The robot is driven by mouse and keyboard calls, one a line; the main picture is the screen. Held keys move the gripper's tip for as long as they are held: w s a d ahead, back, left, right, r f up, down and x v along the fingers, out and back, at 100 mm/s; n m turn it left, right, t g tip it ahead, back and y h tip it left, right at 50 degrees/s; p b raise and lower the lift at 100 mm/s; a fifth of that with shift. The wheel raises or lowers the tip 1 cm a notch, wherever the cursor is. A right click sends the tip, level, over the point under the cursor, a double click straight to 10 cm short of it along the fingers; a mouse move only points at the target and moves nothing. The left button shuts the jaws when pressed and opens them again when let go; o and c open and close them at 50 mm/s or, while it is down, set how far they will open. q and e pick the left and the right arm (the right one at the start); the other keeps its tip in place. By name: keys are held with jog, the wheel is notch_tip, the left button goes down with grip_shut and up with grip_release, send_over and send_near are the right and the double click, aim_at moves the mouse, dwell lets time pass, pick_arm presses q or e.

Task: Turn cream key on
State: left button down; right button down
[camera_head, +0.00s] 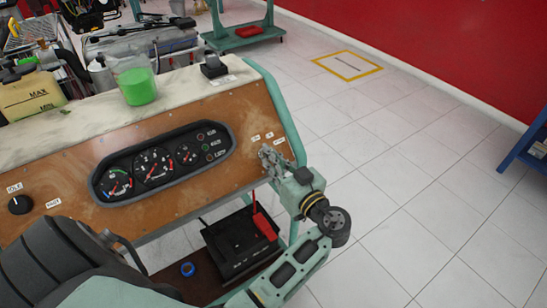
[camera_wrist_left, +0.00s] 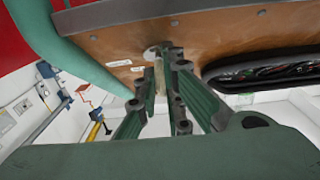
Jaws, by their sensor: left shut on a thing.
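The cream key shows in the left wrist view (camera_wrist_left: 151,53) as a small pale piece at the brown panel, largely hidden behind the fingers. My left gripper (camera_head: 270,158) is at the right end of the brown instrument panel (camera_head: 217,190), just below small white labels (camera_head: 256,138). In the left wrist view its fingers (camera_wrist_left: 165,65) reach up to the panel and are shut around the key. In the head view the gripper covers the key, so its turn angle cannot be read. My right gripper is not in view.
A gauge cluster (camera_head: 160,163) and a black knob (camera_head: 20,204) are on the panel. A beaker with green liquid (camera_head: 137,84) and a yellow container (camera_head: 32,95) stand on or behind its top. A black battery-like box (camera_head: 238,243) is below.

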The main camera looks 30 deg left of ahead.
pick_arm(q)
jog(key=m+t, duration=0.1)
jog(key=m+h, duration=0.1)
jog(key=shift+s+a+r+m+t+p, duration=0.1)
jog(key=shift+s+a+m+t+p, duration=0.1)
jog(key=shift+m+t+p, duration=0.2)
jog(key=shift+r+m+t+h+p, duration=0.1)
jog(key=shift+m+t+h+p, duration=0.4)
jog(key=shift+m, duration=0.5)
jog(key=shift+s+a+r+m+t+h+p, duration=0.1)
jog(key=shift+m+t+h+p, duration=0.55)
jog(key=shift+m, duration=0.6)
jog(key=shift+s+a+m+t+h+p, duration=0.1)
jog(key=shift+m+t+h+p, duration=0.25)
jog(key=shift+m+h+p, duration=0.7)
jog(key=shift+m+b, duration=0.3)
jog(key=c, duration=2.2)
grip_release()
jog(key=shift+w, duration=0.1)
jog(key=shift+o, duration=0.2)
jog(key=shift+f, duration=0.2)
